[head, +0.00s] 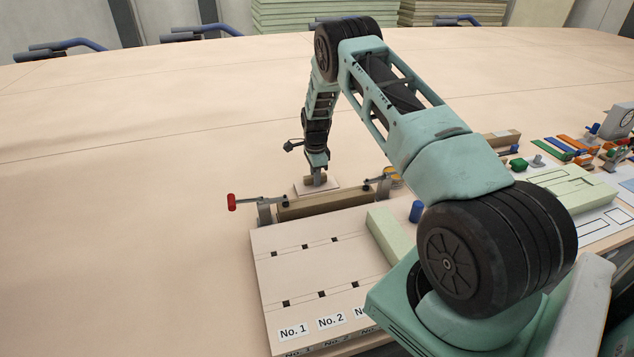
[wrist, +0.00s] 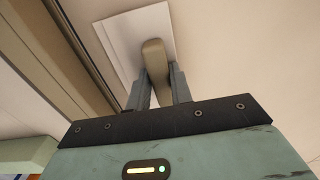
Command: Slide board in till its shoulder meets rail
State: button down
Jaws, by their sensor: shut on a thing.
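My gripper (head: 318,181) is shut on a tan, rounded grip (wrist: 154,62). The grip stands on a small pale flat board (wrist: 115,33), which also shows in the head view (head: 332,188). The board is behind a long brown rail (head: 325,206) held between metal clamps. In the wrist view the rail (wrist: 72,45) runs diagonally left of the board. A strip of pale surface seems to lie between them; I cannot tell whether they touch. No shoulder on the board can be made out. In the wrist view both fingers sit either side of the grip.
A pale slotted panel (head: 282,264) labelled No. 1 and No. 2 lies in front of the rail. A red clamp handle (head: 231,202) sticks out left. A green block (head: 390,236) and blue cylinder (head: 416,211) stand right. The table's left is clear.

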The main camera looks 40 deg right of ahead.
aim_at(322, 188)
jog(key=shift+s+a+f+p, duration=0.15)
jog(key=shift+s+a+p, duration=0.25)
jog(key=shift+s, duration=0.5)
jog(key=shift+s+a+f+p, duration=0.2)
jog(key=shift+s+a+p, duration=0.2)
jog(key=shift+s, duration=0.45)
jog(key=shift+s+a+f+p, duration=0.15)
jog(key=shift+s+a+p, duration=0.2)
jog(key=shift+s, duration=0.55)
jog(key=shift+s+a, duration=0.1)
jog(key=shift+s, duration=0.05)
jog(key=c, duration=1.2)
grip_release()
jog(key=shift+o, duration=0.5)
jog(key=shift+s, duration=0.1)
jog(key=shift+o, duration=0.5)
jog(key=shift+r, duration=0.2)
jog(key=shift+w+r+p, duration=0.2)
jog(key=shift+r+p, duration=0.85)
jog(key=shift+r, duration=0.75)
jog(key=shift+w+r+p, duration=0.15)
jog(key=shift+r+p, duration=0.9)
jog(key=shift+r, duration=0.7)
